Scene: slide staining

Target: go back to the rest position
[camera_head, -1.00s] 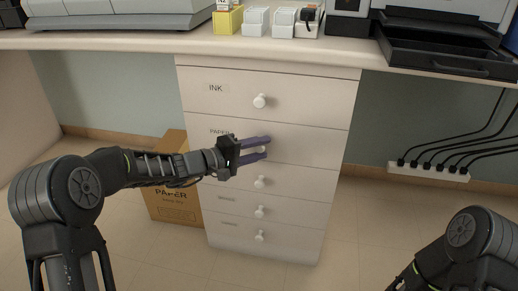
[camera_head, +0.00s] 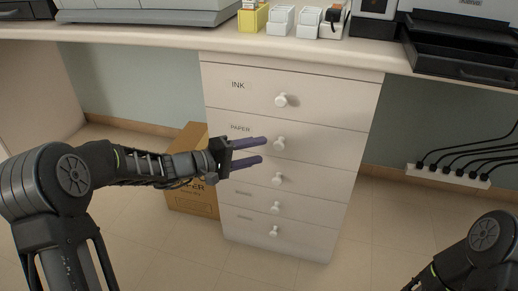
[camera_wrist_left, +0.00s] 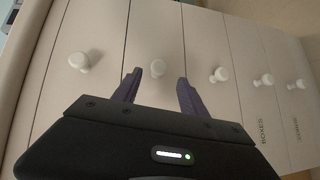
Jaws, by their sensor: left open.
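My left gripper (camera_head: 262,150) comes in from the left in the head view, its two purple fingers apart with nothing between them. It is in front of the drawer cabinet (camera_head: 318,120), near the drawer labelled PAPER, and its tips are a little left of that drawer's white knob (camera_head: 280,143). In the left wrist view the open fingers (camera_wrist_left: 160,82) point at the cabinet front, with a knob (camera_wrist_left: 157,68) showing between and beyond them. All drawers look shut. Part of my right arm shows at the bottom right of the head view; its gripper is out of the picture.
A cardboard paper box (camera_head: 186,203) stands on the floor left of the cabinet, behind my left forearm. The desk top (camera_head: 180,38) carries a yellow box (camera_head: 252,18), white holders (camera_head: 281,21) and a black tray (camera_head: 465,50). A power strip (camera_head: 447,176) with cables is at the right.

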